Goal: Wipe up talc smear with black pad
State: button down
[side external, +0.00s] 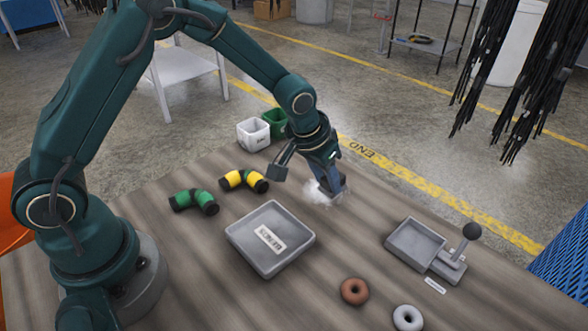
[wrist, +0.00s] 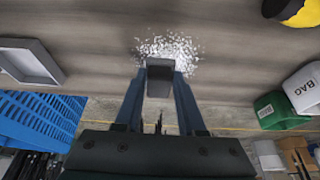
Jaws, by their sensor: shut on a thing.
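The talc smear (side external: 314,196) is a white powdery patch on the brown table near its far edge. In the wrist view the smear (wrist: 168,46) spreads as loose white specks around and beyond the pad. My gripper (side external: 328,183) points down at the smear, its fingers shut on the black pad. The pad (wrist: 160,66) shows as a dark grey block between the two blue fingertips and covers the near part of the smear. Whether the pad's underside touches the table cannot be told, as it is hidden.
Left of the smear lie a yellow hose elbow (side external: 241,180) and a green one (side external: 193,200). White (side external: 253,135) and green (side external: 276,122) bins stand behind. A labelled grey tray (side external: 292,238), a lever (side external: 471,231) with a small tray (side external: 413,242), and two rings (side external: 354,291) are nearer.

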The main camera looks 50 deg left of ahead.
aim_at(340, 171)
jog(key=shift+w, duration=1.95)
jog(key=shift+s, duration=5.15)
jog(key=shift+a, duration=0.95)
jog(key=shift+w+d, duration=0.15)
jog(key=shift+w, duration=5)
jog(key=shift+s, duration=5)
notch_tip(340, 171, up, 8)
